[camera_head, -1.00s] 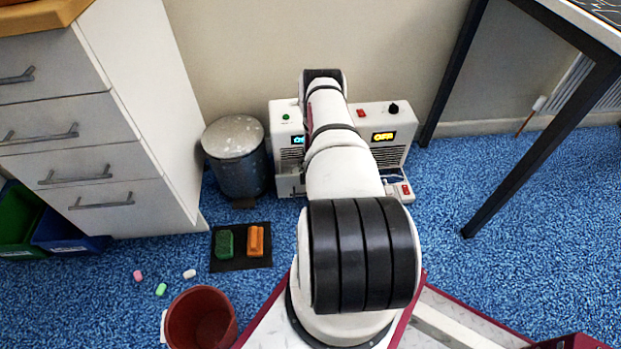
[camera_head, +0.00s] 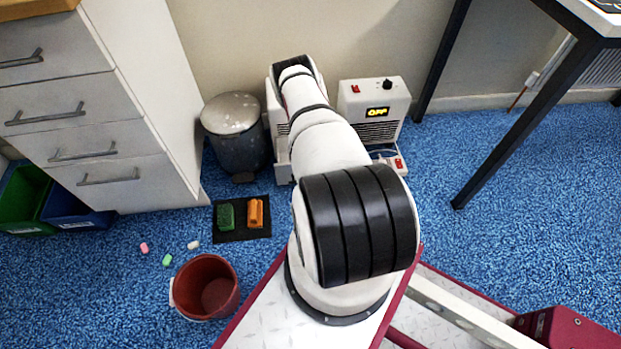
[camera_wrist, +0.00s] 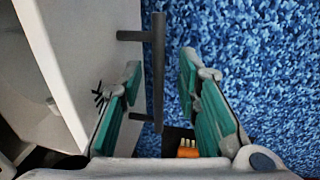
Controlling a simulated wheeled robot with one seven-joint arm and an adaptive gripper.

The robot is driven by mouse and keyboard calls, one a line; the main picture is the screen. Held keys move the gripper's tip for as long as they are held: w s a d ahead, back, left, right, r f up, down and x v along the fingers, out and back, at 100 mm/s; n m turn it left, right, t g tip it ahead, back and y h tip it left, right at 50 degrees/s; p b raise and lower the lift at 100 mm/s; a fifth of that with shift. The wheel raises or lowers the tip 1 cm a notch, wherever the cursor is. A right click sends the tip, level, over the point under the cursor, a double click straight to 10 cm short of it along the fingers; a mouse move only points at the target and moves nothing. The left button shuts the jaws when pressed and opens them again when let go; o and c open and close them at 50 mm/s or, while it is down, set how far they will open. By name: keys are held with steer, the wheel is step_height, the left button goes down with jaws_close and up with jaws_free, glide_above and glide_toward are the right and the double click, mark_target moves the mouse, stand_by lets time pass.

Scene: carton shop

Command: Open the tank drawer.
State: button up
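In the wrist view a dark bar handle (camera_wrist: 158,70) stands out on two posts from a pale front panel (camera_wrist: 85,50), which I take to be the tank drawer's. My gripper (camera_wrist: 160,72), with teal finger pads, is open, one finger on each side of the bar. Gaps show between pads and bar; I cannot tell if either touches. In the head view my arm hides my gripper and most of the left white unit (camera_head: 277,140). The right white unit (camera_head: 374,95) has a yellow display, a red switch and a black knob.
A grey pedal bin (camera_head: 236,130) stands left of the units. A black mat (camera_head: 240,236) holds a green and an orange block. A red-brown bucket (camera_head: 187,300) and small coloured pieces lie nearby. A drawer cabinet (camera_head: 70,90) is left; a black table leg (camera_head: 520,125) is right.

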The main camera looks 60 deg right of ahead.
steer(key=shift+r, duration=0.1)
step_height(320, 180, up, 12)
steer(key=s+a, duration=0.1)
steer(key=shift+s+a+f, duration=0.2)
steer(key=shift+s+a, duration=0.1)
steer(key=shift+a, duration=0.05)
stand_by(0.6)
